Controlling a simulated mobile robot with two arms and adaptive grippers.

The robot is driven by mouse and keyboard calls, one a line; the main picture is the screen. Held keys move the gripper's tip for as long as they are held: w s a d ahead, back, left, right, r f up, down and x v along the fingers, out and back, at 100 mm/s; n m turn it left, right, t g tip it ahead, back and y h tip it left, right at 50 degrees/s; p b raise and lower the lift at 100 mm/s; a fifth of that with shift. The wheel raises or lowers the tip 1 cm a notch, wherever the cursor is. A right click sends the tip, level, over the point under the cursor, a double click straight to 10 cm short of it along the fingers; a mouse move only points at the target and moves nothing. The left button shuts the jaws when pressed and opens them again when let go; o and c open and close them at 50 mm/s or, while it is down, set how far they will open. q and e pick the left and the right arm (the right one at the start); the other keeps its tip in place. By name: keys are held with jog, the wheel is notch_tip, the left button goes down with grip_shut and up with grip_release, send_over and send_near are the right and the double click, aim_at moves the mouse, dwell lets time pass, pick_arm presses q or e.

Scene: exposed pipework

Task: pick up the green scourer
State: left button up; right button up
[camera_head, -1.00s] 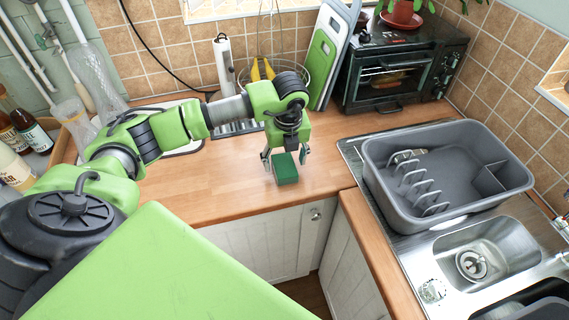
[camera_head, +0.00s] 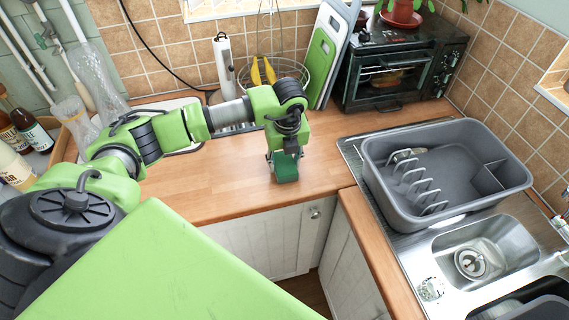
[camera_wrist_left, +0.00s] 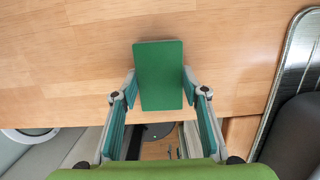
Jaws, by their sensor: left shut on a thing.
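The green scourer (camera_head: 286,168) is a dark green block at the wooden worktop, near its front edge. My left gripper (camera_head: 284,162) points down over it in the head view, with its fingers at the scourer's sides. In the left wrist view the scourer (camera_wrist_left: 160,75) lies between the two fingertips of the left gripper (camera_wrist_left: 160,88), which is shut on it. The head view does not clearly show whether the scourer's underside touches the wood. My right gripper is not in view.
A grey dish rack (camera_head: 445,170) stands by the metal sink (camera_head: 487,250) on the right. A black toaster oven (camera_head: 400,65), chopping boards (camera_head: 326,50) and a wire fruit basket (camera_head: 290,70) stand behind. The worktop (camera_head: 225,180) left of the scourer is clear.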

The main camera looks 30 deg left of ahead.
aim_at(284, 163)
pick_arm(q)
jog(key=shift+r, duration=0.3)
notch_tip(284, 163, up, 2)
jog(key=shift+s+d+r+b, duration=0.1)
jog(key=shift+s+r+b, duration=0.1)
jog(key=shift+b, duration=0.85)
jog(key=s+d+r+b, duration=0.3)
jog(key=s+d+r, duration=0.3)
jog(key=s+r, duration=0.3)
jog(key=s, duration=0.3)
jog(key=shift+s+r, duration=0.15)
jog(key=shift+r, duration=0.2)
jog(key=shift+c, duration=0.7)
